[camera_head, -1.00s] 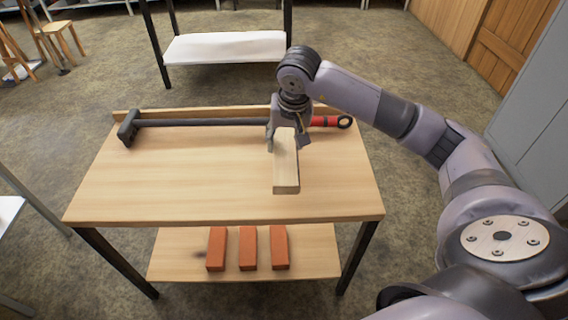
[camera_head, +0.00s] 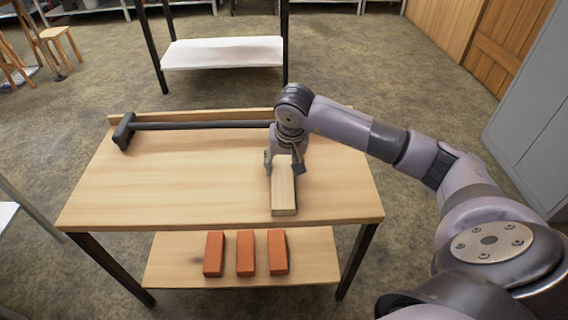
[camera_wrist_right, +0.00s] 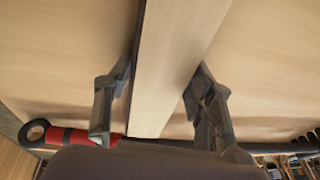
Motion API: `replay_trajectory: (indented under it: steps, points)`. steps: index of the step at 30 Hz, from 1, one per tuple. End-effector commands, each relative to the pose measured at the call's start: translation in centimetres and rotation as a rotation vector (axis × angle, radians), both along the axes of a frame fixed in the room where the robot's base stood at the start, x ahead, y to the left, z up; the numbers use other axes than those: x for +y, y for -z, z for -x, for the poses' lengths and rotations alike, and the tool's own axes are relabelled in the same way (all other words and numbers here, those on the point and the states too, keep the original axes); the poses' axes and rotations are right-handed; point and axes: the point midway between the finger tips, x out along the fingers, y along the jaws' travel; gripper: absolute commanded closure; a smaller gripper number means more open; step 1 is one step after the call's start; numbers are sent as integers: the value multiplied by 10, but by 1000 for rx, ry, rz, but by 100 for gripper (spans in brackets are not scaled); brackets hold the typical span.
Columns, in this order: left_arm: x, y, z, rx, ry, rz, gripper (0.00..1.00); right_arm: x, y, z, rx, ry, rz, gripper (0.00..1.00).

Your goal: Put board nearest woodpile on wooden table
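A pale wooden board (camera_head: 283,192) is over the front right part of the wooden table (camera_head: 170,190), its long side pointing toward me. My right gripper (camera_head: 284,163) is at its far end, one finger on each side. In the right wrist view the board (camera_wrist_right: 172,50) runs between the fingers of the right gripper (camera_wrist_right: 163,85), which appear to be against its sides. The board is level and very low; I cannot tell whether it touches the tabletop. My left gripper is out of view, and no woodpile shows.
A long dark-handled tool (camera_head: 190,125) lies along the table's back edge; its red grip (camera_wrist_right: 70,137) shows in the right wrist view. Several orange bricks (camera_head: 246,253) stand on the lower shelf (camera_head: 165,265). A grey cabinet (camera_head: 540,130) stands right.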

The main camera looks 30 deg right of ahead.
Motion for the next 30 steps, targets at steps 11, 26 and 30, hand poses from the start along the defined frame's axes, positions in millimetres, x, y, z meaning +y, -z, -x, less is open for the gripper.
replay_trajectory:
  steps: [11,26,30]
  points:
    - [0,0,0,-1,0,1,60,0,0,0,1,0,1,31]
    - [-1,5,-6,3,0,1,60,2,-43,9,-4,-1,1,31]
    - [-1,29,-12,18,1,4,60,3,-74,17,-5,-1,1,31]
